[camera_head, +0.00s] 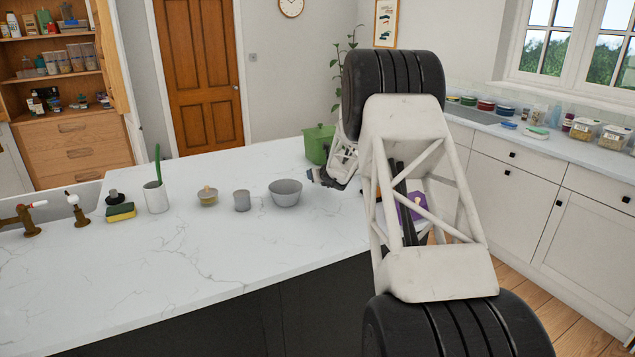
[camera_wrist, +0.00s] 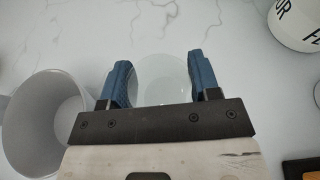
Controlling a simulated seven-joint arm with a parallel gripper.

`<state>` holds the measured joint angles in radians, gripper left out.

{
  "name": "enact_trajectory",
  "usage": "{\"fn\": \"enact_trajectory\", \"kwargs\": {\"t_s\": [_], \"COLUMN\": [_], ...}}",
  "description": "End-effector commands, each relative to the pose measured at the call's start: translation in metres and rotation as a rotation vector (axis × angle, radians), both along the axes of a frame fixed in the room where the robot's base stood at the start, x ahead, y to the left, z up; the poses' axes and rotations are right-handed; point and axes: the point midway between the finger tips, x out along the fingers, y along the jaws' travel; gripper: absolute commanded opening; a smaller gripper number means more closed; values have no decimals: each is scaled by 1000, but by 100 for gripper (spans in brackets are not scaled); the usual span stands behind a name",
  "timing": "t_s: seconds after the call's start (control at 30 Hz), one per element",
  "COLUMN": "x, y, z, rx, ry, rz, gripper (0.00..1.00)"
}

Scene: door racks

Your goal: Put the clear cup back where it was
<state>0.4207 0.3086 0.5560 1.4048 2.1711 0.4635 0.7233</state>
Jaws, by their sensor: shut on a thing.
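The clear cup (camera_wrist: 163,76) is see-through and pale. In the wrist view it sits between the two blue fingers of my gripper (camera_wrist: 159,62), one on each side of it. My gripper is shut on the cup, with the marbled white worktop behind it. In the head view my gripper (camera_head: 319,177) is over the island, right of a grey bowl (camera_head: 285,193) and in front of a green pot (camera_head: 318,143). The cup cannot be made out there. Whether the cup touches the worktop is not clear.
In the wrist view a pale round vessel (camera_wrist: 44,120) is close on the left, and a white lettered canister (camera_wrist: 297,25) is upper right. On the island (camera_head: 180,260) stand a grey cup (camera_head: 242,200), a lidded jar (camera_head: 208,196) and a white holder (camera_head: 156,197). The front left worktop is clear.

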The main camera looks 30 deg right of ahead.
Motion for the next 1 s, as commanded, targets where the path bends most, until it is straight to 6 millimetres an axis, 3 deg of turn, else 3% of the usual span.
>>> {"fn": "enact_trajectory", "kwargs": {"t_s": [0.3,0.83,0.87,1.0], "x": [0,0,0,0], "y": [0,0,0,0], "z": [-29,-36,-36,-36], "rx": [1,0,0,0], "ry": [-1,0,0,0], "rz": [0,0,0,0], "gripper": [30,30,61,82]}}
